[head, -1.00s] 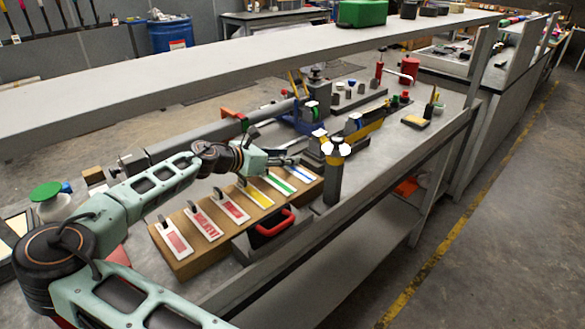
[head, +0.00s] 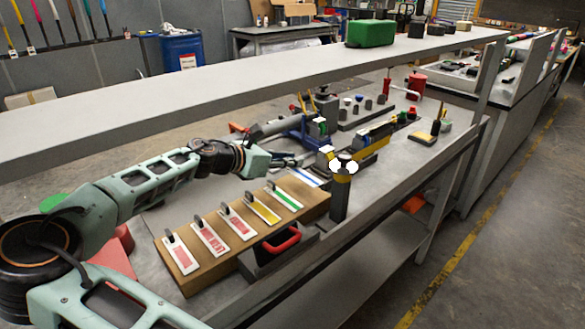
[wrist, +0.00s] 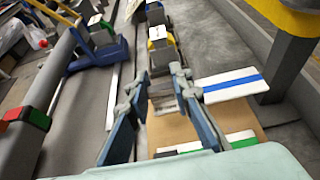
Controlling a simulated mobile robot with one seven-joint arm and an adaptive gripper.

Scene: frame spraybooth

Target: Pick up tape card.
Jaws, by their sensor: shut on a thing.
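The tape card with a blue stripe (head: 306,177) is a white card at the far end of a brown wooden block (head: 200,272). In the wrist view the blue-striped card (wrist: 232,84) sticks out to the right of my gripper (wrist: 163,84). The fingers are shut on its grey upright grip, which they partly hide. The card appears just above the block, though the gap is hard to judge. In the head view my gripper (head: 289,160) reaches in from the left, its fingertips small and partly unclear.
Cards with green (head: 285,197), yellow (head: 262,210) and red markings lie along the block. A dark post with a yellow band (head: 341,190) stands close to the right. A long grey shelf (head: 250,78) runs above the bench. A red-handled box (head: 275,248) sits in front.

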